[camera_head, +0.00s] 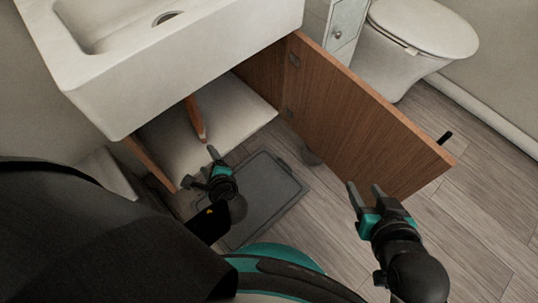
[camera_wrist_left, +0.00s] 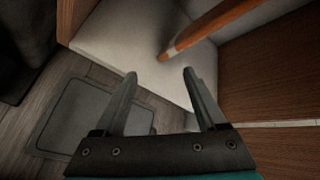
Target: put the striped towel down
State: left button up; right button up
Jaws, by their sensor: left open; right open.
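I see no striped towel in either view. My left gripper (camera_head: 199,167) is open, with its fingers at the front edge of the open cabinet under the sink. In the left wrist view the two fingers of this gripper (camera_wrist_left: 159,73) are spread with nothing between them, and the pale cabinet floor (camera_wrist_left: 130,40) lies beyond them. My right gripper (camera_head: 364,187) is open and empty, in front of the open wooden cabinet door (camera_head: 355,120).
A white sink (camera_head: 190,60) overhangs the cabinet. A dark grey flat tray or mat (camera_head: 265,185) lies on the floor below my left gripper. A toilet (camera_head: 420,40) stands back right. Floor at right is clear.

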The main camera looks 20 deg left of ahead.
pick_arm(q)
jog(key=s+d+r+n+t+h, duration=0.1)
jog(key=d+r+n+h, duration=1.1)
jog(key=d+r, duration=0.4)
jog(key=shift+s+d+n+t, duration=0.15)
jog(key=shift+d+n+t, duration=0.35)
jog(key=shift+d, duration=0.65)
